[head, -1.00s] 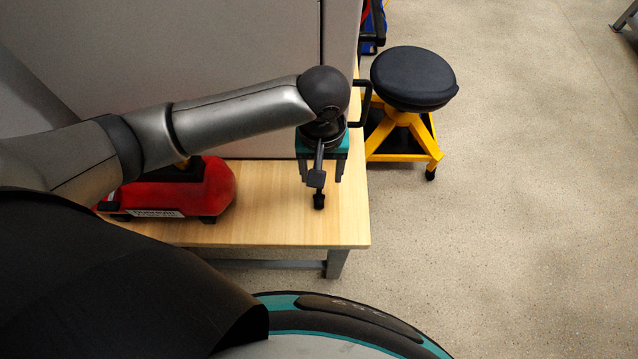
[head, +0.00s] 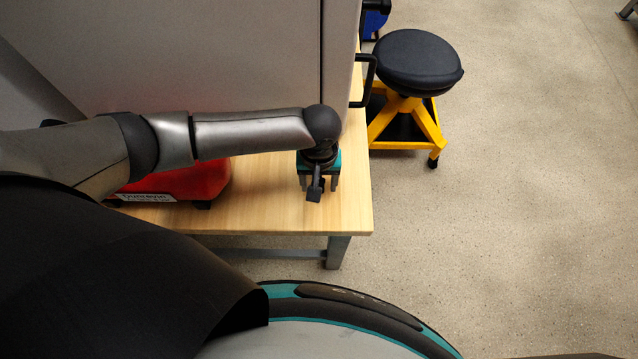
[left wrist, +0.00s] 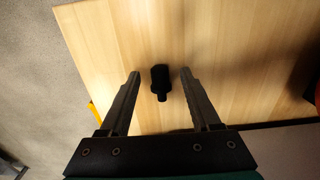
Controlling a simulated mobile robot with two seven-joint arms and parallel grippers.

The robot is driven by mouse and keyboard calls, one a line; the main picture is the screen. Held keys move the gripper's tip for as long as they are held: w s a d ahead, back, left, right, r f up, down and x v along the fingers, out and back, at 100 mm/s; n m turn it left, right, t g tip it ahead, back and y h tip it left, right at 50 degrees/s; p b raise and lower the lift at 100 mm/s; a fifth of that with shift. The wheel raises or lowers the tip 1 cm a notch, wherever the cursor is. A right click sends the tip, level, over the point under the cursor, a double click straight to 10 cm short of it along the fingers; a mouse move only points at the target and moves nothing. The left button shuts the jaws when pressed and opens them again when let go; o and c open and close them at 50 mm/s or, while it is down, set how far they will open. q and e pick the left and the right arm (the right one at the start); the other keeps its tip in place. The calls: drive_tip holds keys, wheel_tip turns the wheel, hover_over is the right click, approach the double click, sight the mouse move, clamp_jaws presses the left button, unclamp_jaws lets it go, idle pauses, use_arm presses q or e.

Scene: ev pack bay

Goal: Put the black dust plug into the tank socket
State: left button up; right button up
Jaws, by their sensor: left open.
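The black dust plug (left wrist: 160,82) shows in the left wrist view on the wooden table top, between the two fingers and apart from both. My left gripper (left wrist: 160,73) is open, with its fingers pointing down over the plug and nothing held. In the head view my left gripper (head: 319,188) is over the table near its front right corner, and it hides the plug there. A red unit (head: 185,182) is partly covered by my left arm; I cannot make out a tank socket on it. My right gripper is not in view.
The wooden table (head: 265,215) has bare room between the red unit and its right edge. A large grey cabinet (head: 220,60) with a black handle stands behind the gripper. A stool with a black seat (head: 418,62) and yellow frame stands right of the table.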

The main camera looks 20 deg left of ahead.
use_arm(q)
drive_tip(key=shift+f, duration=0.6)
clamp_jaws()
